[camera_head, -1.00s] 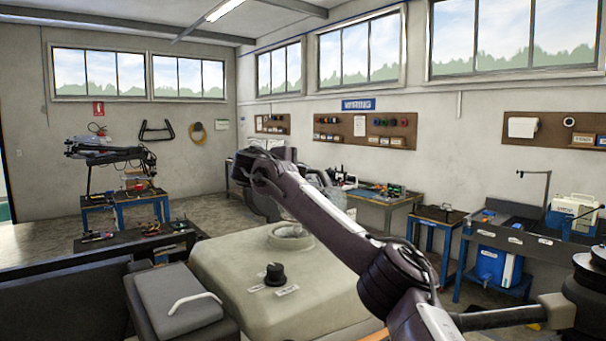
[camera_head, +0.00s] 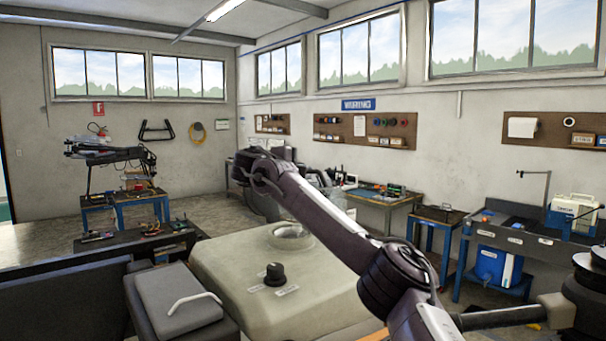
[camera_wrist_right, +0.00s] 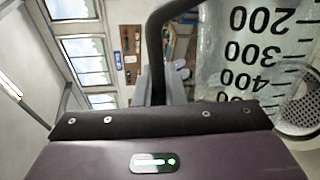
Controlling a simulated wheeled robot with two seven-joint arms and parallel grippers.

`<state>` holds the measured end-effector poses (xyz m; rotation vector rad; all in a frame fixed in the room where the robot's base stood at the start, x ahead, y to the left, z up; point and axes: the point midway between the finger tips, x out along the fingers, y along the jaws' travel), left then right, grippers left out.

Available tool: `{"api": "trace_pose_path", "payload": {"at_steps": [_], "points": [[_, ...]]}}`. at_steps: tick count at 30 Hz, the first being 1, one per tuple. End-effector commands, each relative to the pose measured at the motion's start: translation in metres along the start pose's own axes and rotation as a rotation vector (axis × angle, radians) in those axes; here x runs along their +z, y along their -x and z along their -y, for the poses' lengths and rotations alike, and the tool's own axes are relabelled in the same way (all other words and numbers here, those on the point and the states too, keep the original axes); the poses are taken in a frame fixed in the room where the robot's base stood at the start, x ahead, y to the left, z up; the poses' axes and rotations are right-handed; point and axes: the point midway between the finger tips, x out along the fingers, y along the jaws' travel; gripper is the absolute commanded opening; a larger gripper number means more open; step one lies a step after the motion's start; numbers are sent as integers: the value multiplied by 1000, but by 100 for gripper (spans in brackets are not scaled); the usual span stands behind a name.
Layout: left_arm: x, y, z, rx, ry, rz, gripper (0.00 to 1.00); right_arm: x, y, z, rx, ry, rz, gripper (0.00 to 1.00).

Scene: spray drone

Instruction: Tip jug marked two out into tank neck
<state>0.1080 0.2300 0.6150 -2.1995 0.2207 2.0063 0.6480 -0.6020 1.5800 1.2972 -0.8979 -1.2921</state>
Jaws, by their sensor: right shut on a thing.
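My right gripper (camera_wrist_right: 163,90) is shut on the dark handle (camera_wrist_right: 156,45) of a clear jug. The jug (camera_wrist_right: 235,75) fills the upper right of the wrist view, its black scale numbers upside down there. In the head view it is mostly hidden behind my right arm, with a faint clear part (camera_head: 328,186) showing. The tank (camera_head: 235,270) is a large pale body with a round, translucent neck (camera_head: 291,237) on top. The jug is above and beyond the neck in the picture. A mesh strainer (camera_wrist_right: 300,112) shows beside the jug in the wrist view. No mark two is readable. My left gripper is out of view.
A black knob (camera_head: 275,274) stands up from the tank top. A grey box with a white handle (camera_head: 178,305) is at its left. Benches (camera_head: 385,197) with tools line the back wall, and a blue stand (camera_head: 437,222) is to the right.

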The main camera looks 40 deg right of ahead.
Motion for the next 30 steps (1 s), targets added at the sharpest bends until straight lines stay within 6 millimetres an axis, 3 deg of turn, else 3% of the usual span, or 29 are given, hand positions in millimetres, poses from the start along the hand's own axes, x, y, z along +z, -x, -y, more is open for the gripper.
{"api": "trace_pose_path", "payload": {"at_steps": [19, 30], "points": [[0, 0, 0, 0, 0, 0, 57, 3, 0, 0, -1, -12, -4, 0], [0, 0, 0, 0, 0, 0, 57, 34, 0, -4, 0, -256, -52, 0]]}}
